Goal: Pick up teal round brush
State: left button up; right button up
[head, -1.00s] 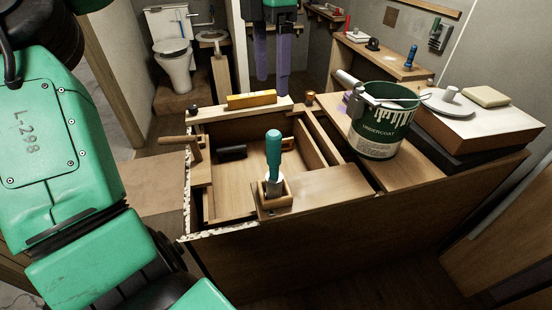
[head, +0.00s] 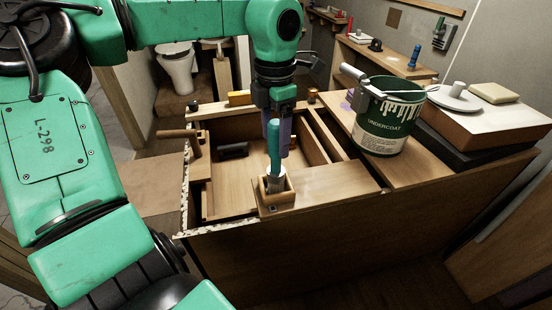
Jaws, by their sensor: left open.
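The teal round brush (head: 274,146) stands upright, handle up, with its lower end in a small wooden box holder (head: 278,203) at the front edge of the workbench. My left gripper (head: 279,138) points down with its purple fingers right behind the upper part of the teal handle. The handle partly hides the fingers, and I cannot tell whether they touch it. The left gripper is open. My right gripper is not in view.
A green and white undercoat can (head: 383,125) stands on the bench to the right, a tool across its top. A wooden-handled tool (head: 180,134) lies at the left edge. A dark cylinder (head: 233,151) lies in the open recess. Books or boxes (head: 476,125) are stacked at far right.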

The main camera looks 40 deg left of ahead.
pick_arm(q)
jog(key=shift+f, duration=0.15)
grip_shut()
